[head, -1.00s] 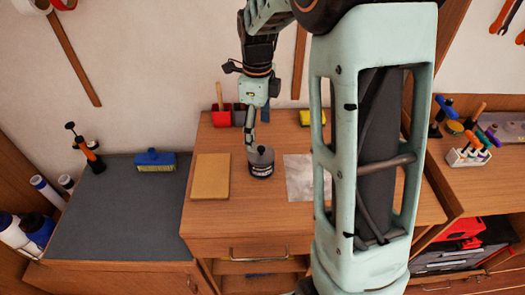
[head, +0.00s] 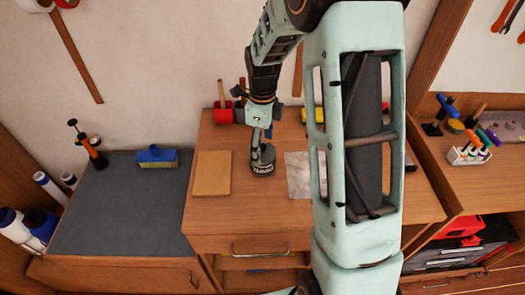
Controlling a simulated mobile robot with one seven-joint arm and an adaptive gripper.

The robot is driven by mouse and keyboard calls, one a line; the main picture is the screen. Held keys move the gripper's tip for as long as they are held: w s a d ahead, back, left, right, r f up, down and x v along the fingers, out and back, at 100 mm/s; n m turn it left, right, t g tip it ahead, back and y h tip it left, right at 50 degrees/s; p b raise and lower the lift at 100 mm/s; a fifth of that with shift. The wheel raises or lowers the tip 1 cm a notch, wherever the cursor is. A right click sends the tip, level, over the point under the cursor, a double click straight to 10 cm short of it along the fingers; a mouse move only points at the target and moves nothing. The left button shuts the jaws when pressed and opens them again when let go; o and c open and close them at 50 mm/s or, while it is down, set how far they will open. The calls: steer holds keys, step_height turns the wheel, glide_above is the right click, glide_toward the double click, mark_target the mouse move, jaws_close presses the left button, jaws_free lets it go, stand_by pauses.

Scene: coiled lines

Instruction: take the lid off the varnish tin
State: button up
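The varnish tin (head: 263,168) is a small dark can with a pale label and a grey lid (head: 266,154). It stands upright on the wooden workbench (head: 245,215). My gripper (head: 257,148) points down over the tin, its fingers overlapping the lid's left and middle part in the head view. I cannot tell whether they touch the lid. The lid's knob is hidden behind the fingers. The lid appears to sit on the tin. The fingers are too small and overlapped to show whether they are open or shut.
A tan board (head: 212,174) lies left of the tin and a grey sheet (head: 299,176) lies right of it. A red holder (head: 222,115) stands behind. My arm hides the bench's right part.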

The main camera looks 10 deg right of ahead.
mark_target(263, 146)
steer(key=shift+s+r, duration=0.1)
steer(key=shift+s, duration=0.05)
steer(key=c, duration=1.1)
steer(key=shift+c, duration=0.6)
steer(key=shift+d, duration=0.1)
steer(key=shift+c, duration=0.2)
steer(key=shift+c, duration=0.2)
steer(key=shift+r, duration=0.2)
steer(key=shift+c, duration=0.9)
step_height(263, 146, up, 3)
steer(key=p, duration=0.2)
steer(key=shift+r+p, duration=0.15)
steer(key=shift+p, duration=0.2)
jaws_close()
steer(key=s+a+r+p, duration=0.4)
steer(key=s+a+r, duration=0.2)
steer(key=s+r, duration=0.3)
steer(key=s, duration=0.3)
steer(key=shift+s+p, duration=0.15)
steer(key=shift+p, duration=0.25)
